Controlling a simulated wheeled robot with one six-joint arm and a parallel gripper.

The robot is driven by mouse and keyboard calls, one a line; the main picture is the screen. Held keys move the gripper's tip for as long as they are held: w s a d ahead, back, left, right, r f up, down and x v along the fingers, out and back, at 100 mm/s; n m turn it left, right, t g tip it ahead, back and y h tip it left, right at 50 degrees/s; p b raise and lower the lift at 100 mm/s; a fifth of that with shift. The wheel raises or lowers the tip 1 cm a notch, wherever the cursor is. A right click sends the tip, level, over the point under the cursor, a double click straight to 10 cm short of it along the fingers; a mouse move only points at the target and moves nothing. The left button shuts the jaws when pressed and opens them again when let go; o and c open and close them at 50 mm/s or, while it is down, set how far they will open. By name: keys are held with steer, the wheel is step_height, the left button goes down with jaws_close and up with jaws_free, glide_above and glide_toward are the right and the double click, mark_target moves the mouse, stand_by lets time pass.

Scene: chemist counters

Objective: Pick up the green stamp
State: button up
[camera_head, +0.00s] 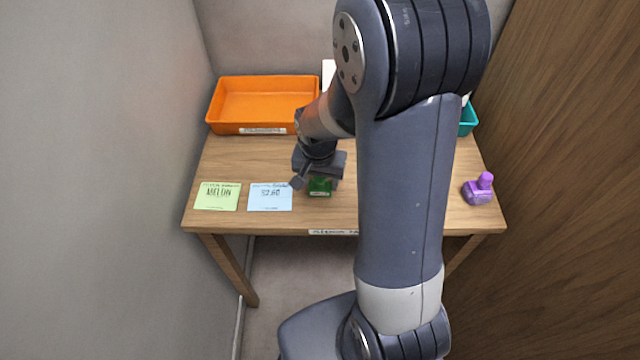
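The green stamp (319,187) stands on the wooden table near its front edge, to the right of the pale blue card. My gripper (318,178) is right above it and hides its upper part. One finger shows to the left of the stamp's top and another part of the gripper to its right. I cannot tell whether the fingers touch the stamp or have closed on it.
An orange tray (262,101) stands at the back left of the wooden table (230,153). A green card (217,196) and a pale blue card (270,197) lie at the front left. A purple stamp (479,189) stands at the right edge. A teal tray (468,120) is mostly hidden behind my arm.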

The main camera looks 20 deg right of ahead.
steer(key=c, duration=0.5)
